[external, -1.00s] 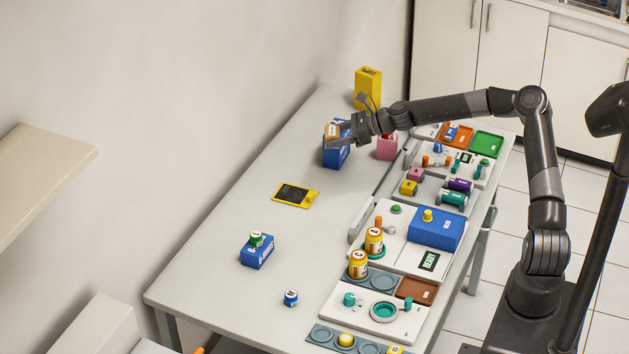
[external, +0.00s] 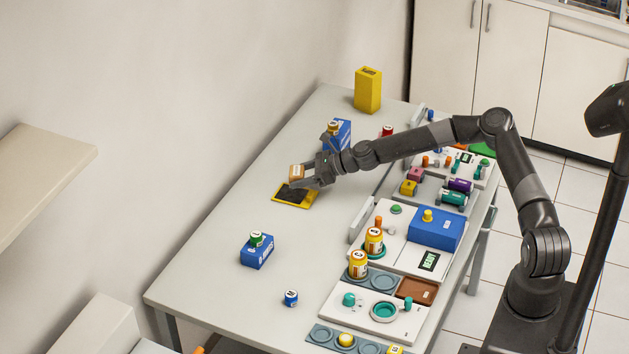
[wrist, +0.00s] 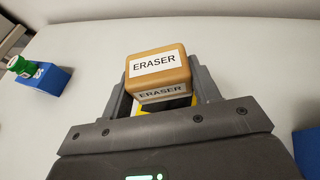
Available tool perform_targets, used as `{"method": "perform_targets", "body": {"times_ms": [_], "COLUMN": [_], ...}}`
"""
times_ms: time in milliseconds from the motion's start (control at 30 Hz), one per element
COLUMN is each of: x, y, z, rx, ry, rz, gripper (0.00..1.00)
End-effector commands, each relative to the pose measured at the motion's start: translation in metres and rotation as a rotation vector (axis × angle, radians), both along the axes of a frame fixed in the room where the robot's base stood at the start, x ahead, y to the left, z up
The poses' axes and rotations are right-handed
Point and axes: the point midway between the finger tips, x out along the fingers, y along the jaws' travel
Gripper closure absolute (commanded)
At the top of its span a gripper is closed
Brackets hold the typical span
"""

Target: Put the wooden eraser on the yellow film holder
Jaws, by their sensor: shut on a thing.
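The wooden eraser (external: 297,172) is a tan block with a white label reading ERASER. It also shows in the wrist view (wrist: 158,67), between the two fingers. My gripper (external: 302,176) is shut on it. The yellow film holder (external: 281,199) is a flat yellow frame with a dark panel, lying on the table. In the external view the eraser and gripper overlap its far end, and the eraser appears just above it. In the wrist view a sliver of yellow and dark panel shows below the eraser, the rest hidden by eraser and gripper.
A blue box (external: 257,252) with a green-topped jar stands nearer on the table. Another blue box (external: 342,132) stands behind my gripper. A tall yellow box (external: 368,90) is at the far end. The table left of the holder is clear.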

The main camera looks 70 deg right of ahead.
Motion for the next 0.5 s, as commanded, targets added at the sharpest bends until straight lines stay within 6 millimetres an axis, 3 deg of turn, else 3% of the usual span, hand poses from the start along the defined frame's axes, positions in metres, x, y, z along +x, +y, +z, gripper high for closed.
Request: {"method": "perform_targets", "body": {"times_ms": [500], "x": [0.005], "y": [0.006], "z": [-0.045], "rx": [0.001], "ry": [0.000], "rz": [0.000], "gripper": [0.67]}}
